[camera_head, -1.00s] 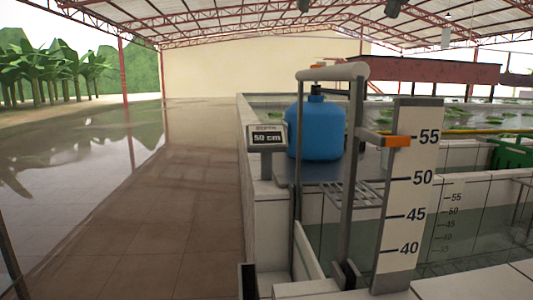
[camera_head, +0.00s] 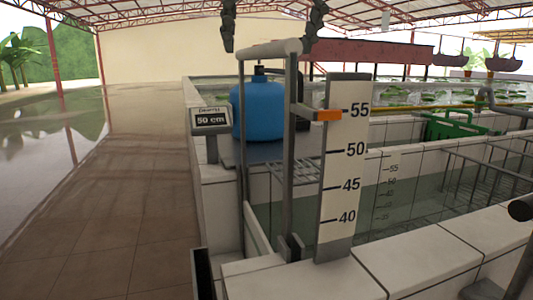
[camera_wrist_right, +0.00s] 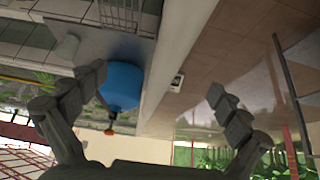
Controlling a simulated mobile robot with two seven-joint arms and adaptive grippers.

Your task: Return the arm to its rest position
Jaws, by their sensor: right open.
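My right gripper (camera_head: 269,48) shows at the top of the head view, its two dark fingers hanging down and spread wide apart. It is open with nothing between the fingers. In the head view the fingers appear on either side of the top bar of a grey metal frame (camera_head: 270,49); the actual gap cannot be told. In the right wrist view the gripper (camera_wrist_right: 156,78) is also open, and the picture is upside down. My left gripper is not in view.
A blue container (camera_head: 259,110) stands behind the frame, beside a "50 cm" display (camera_head: 211,120). A gauge board (camera_head: 341,170) carries an orange marker (camera_head: 328,115) near 55. Tiled water tanks with a green crate (camera_head: 455,125) lie right. The floor (camera_head: 110,190) on the left is clear.

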